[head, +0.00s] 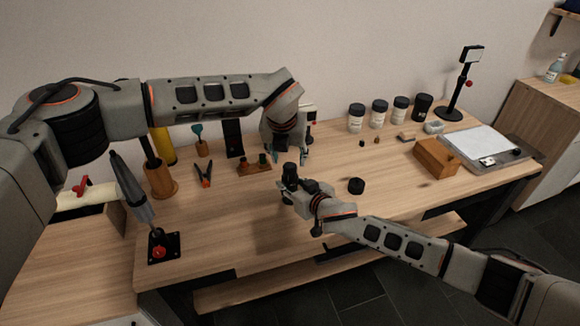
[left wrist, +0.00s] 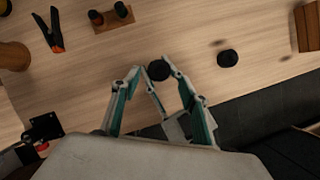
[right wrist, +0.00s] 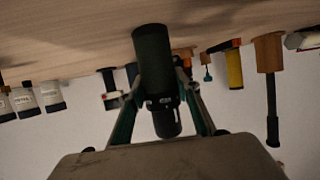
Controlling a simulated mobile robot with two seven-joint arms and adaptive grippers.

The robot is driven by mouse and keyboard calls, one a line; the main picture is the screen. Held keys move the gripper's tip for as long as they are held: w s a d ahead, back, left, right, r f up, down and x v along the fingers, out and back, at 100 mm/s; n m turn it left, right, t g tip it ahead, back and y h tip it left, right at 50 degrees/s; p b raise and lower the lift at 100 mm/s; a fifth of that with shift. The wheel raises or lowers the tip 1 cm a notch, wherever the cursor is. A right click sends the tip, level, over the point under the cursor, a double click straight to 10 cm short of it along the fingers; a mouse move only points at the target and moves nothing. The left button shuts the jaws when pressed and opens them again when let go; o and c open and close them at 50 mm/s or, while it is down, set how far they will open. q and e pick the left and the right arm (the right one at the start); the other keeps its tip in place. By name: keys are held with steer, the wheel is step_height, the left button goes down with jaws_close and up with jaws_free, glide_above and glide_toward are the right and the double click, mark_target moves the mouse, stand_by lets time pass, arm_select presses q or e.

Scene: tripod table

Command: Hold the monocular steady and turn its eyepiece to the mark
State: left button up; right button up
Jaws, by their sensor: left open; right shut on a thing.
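The monocular (head: 290,172) is a dark upright cylinder held a little above the table near its front middle. My right gripper (head: 298,188) is shut around its body; the right wrist view shows the monocular's thick barrel (right wrist: 153,60) between the fingers, with a ribbed narrower end (right wrist: 165,120). My left gripper (head: 288,158) is open and points down above the monocular's top. In the left wrist view, the round dark top (left wrist: 159,70) sits near the open fingertips (left wrist: 152,68). I cannot make out a mark on the eyepiece.
A black cap (head: 356,186) lies on the table right of the monocular. A wooden block with small pegs (head: 254,166) and pliers (head: 205,174) lie left. Several jars (head: 379,113), a wooden box (head: 436,157) and a pale tray (head: 485,145) stand toward the right.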

mark_target(290, 166)
arm_select(q)
steer(key=x, duration=0.6)
steer(key=shift+w+f, duration=0.1)
steer(key=shift+f, duration=0.05)
steer(key=c, duration=1.1)
